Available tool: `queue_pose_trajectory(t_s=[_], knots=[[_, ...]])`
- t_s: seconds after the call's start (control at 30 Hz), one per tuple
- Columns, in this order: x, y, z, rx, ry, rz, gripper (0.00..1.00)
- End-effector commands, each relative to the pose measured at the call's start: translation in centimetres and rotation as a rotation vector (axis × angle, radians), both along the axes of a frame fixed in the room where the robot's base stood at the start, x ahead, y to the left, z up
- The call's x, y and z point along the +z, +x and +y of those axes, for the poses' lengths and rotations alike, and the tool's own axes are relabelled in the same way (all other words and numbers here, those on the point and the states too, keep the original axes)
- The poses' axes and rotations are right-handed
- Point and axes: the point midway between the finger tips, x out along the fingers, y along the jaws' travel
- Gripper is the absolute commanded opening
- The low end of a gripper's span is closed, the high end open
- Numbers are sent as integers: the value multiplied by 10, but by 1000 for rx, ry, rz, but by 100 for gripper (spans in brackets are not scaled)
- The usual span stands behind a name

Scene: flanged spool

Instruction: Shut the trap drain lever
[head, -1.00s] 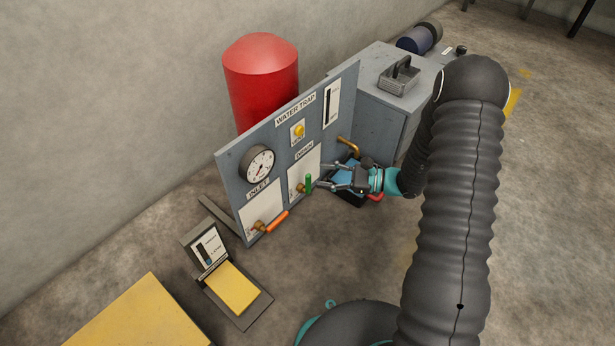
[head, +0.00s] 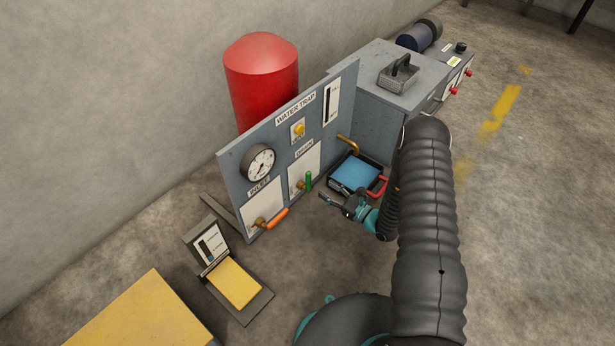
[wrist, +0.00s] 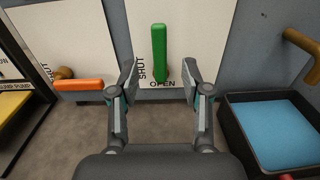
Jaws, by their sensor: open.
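The green drain lever (head: 308,181) is on the DRAIN plate of the grey water trap panel (head: 233,175). In the wrist view the lever (wrist: 159,52) stands vertical, its lower end at the word OPEN; the word SHUT is to its left. My gripper (head: 334,199) is in front of the panel, to the right of and below the lever in the head view. In the wrist view my gripper (wrist: 160,85) is open and empty, its fingers either side of the lever in the picture, apparently not touching it. The lever's pivot is hidden in the wrist view.
The orange inlet lever (head: 273,219) is left of the drain lever. A black tray with blue liquid (head: 357,173) and a red handle (head: 378,187) stands right of it, under a brass spout (head: 348,144). A yellow pedal (head: 233,284) is on the floor at left.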

Motion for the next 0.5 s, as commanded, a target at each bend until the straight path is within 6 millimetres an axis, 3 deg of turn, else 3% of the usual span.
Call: queue_pose_trajectory(t_s=[0.2,0.5], knots=[[0,25,35,4,0,-1,48],[0,52,67,2,0,-1,48]])
